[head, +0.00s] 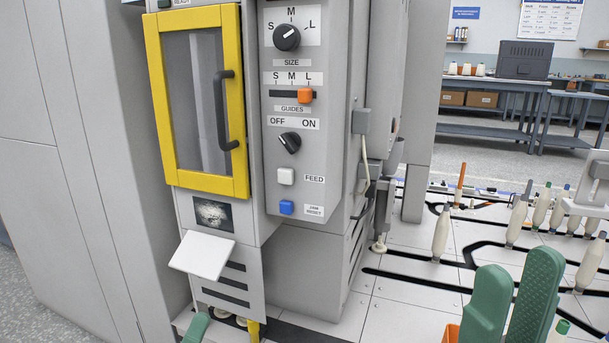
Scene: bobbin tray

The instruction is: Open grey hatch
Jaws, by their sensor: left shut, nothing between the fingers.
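The grey hatch (205,256) is a pale flap low on the front of the grey machine. It juts outward, tilted down, just below a small dark opening (212,213) with something whitish inside. My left gripper (197,328) shows only as a green fingertip at the bottom edge, below the flap and apart from it. It is shut and empty; the rest of it is out of frame. My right gripper (517,272) shows two large green fingers at the lower right, with a gap between them and nothing held. It is far from the hatch.
Above the opening is a yellow-framed glass door (246,120) with a dark handle. To its right is a control panel (269,185) with knobs, an orange slider and buttons. Several bobbins (441,235) stand on the white tiled surface (395,315) at right.

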